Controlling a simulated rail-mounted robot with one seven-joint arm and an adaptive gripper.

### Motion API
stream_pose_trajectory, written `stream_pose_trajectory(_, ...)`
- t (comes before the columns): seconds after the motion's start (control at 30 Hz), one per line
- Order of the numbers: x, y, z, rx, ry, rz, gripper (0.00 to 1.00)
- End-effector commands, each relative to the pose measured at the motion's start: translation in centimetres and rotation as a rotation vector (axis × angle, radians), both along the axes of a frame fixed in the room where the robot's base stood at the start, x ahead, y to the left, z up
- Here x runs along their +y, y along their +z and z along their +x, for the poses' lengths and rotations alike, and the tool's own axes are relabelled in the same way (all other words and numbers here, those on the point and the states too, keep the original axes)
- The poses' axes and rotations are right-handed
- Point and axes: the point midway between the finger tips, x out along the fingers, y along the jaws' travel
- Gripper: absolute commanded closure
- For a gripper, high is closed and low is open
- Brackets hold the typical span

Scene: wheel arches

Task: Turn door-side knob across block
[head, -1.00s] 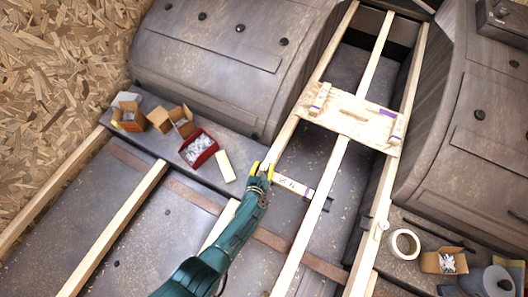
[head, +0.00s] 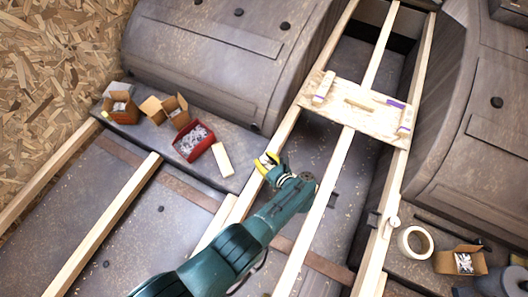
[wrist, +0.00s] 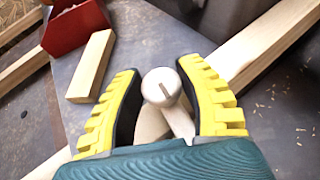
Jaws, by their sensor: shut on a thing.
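My gripper is shut on the knob. In the head view my gripper (head: 266,162) is at the left long wooden rail (head: 283,138), and its fingers hide the knob. A second pale knob (head: 393,222) shows on the right rail (head: 377,245). I cannot tell how the held knob lies against its block.
A red box of hardware (head: 194,141), a loose wood block (head: 222,159) and open cardboard boxes (head: 166,108) lie left of my gripper. A plywood board (head: 350,106) spans the rails beyond it. A tape roll (head: 416,243) lies at the right.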

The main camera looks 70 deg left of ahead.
Motion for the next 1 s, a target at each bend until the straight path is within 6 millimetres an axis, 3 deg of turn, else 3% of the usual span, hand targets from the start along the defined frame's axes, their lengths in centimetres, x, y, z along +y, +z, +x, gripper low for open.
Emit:
stream_pose_trajectory(0.03,-0.08,-0.76,-0.01,0.0,0.022,-0.004,0.98)
stream_pose_trajectory(0.77,-0.15,-0.43,-0.22,0.003,0.117,-0.007,0.98)
stream_pose_trajectory(0.8,-0.16,-0.44,-0.22,0.003,0.116,-0.007,0.6)
stream_pose_trajectory(0.93,-0.12,-0.34,-0.18,0.002,0.116,-0.006,0.36)
stream_pose_trajectory(1.0,-0.08,-0.28,-0.14,0.002,0.117,-0.005,0.36)
